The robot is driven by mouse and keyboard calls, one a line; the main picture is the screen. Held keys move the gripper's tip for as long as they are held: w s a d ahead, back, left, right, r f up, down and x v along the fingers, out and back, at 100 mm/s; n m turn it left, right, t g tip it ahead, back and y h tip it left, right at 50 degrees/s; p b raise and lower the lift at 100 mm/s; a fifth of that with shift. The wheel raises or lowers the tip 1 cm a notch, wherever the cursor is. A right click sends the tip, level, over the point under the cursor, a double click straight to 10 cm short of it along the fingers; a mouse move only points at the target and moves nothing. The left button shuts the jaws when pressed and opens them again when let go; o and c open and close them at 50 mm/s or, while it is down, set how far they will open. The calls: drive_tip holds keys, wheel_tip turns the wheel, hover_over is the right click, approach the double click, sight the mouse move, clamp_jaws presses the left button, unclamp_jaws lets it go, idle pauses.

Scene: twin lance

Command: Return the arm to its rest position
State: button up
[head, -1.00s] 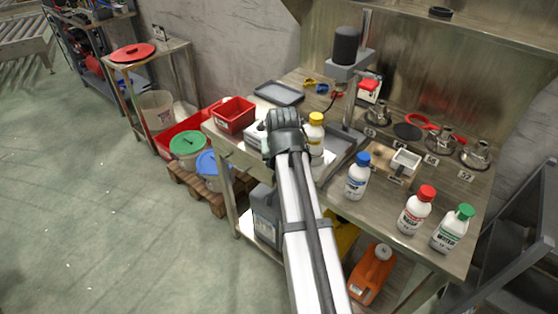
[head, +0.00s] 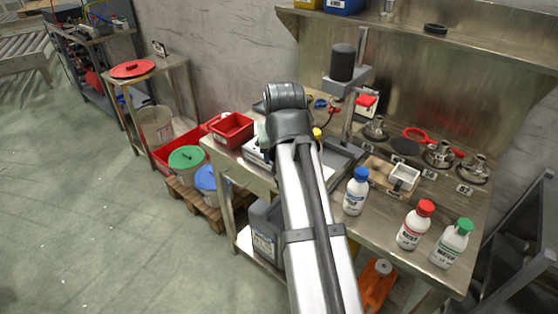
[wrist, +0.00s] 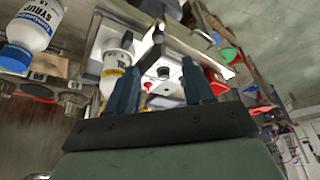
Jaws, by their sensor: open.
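My arm (head: 308,210) reaches up and over the workbench (head: 395,270) in the head view, and its bent joint hides my gripper there. In the wrist view my gripper (wrist: 158,78) is open, with its two dark fingers apart. A white bottle with a yellow label (wrist: 118,58) shows beyond the left finger; I see no contact, but the finger partly overlaps it. In the head view only the yellow cap (head: 317,134) shows beside my arm.
Bottles with blue (head: 356,191), red (head: 415,225) and green (head: 452,243) caps stand on the bench. Open floor lies left.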

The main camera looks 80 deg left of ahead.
drive_tip(key=shift+d+r, duration=0.2)
drive_tip(key=shift+r, duration=0.1)
idle(0.4)
